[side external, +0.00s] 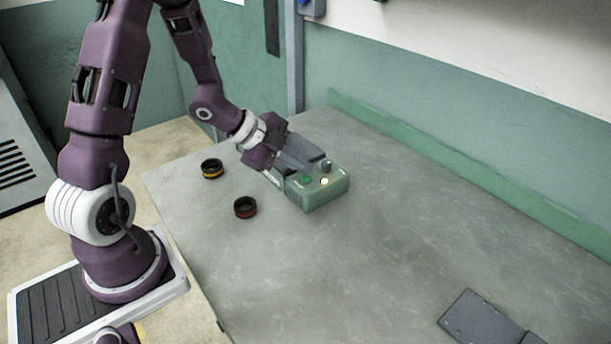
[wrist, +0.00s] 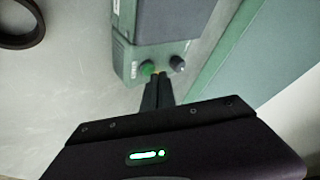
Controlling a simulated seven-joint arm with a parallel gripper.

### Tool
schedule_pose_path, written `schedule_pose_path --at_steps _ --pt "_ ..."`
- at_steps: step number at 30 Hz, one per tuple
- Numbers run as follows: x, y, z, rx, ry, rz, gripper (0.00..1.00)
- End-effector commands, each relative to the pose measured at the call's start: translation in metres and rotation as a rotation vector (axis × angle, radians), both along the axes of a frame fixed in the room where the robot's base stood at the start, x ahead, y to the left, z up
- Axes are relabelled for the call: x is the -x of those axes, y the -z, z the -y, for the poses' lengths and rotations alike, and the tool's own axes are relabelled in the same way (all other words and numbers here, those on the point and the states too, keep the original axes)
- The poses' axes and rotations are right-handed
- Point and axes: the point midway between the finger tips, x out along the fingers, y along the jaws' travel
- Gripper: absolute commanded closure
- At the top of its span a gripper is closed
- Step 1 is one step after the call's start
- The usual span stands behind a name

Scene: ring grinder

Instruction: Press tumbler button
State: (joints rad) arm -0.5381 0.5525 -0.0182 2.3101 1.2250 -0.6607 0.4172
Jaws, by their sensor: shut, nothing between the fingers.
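The tumbler, a pale green box (side external: 318,198) with a dark grey upper part, sits on the table in the side external view. My gripper (wrist: 158,77) is shut and empty. In the wrist view its fingertips are at the panel edge, between the green button (wrist: 147,68) and the knob (wrist: 177,63). The tips largely cover the yellow spot; I cannot tell if they touch it. In the side view the fingertips are not clearly distinguishable.
Two dark rings, one with a yellow band (side external: 212,168) and one reddish (side external: 245,207), lie left of the tumbler. A dark grey flat piece (side external: 482,318) lies at the front right. A green ledge (side external: 430,147) runs along the wall. The table's middle is clear.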

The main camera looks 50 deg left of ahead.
Motion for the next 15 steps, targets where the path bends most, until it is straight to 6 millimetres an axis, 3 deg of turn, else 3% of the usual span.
schedule_pose_path --at_steps 15 --pt "-0.0001 -0.0112 -0.0006 -0.002 -0.001 0.000 1.00"
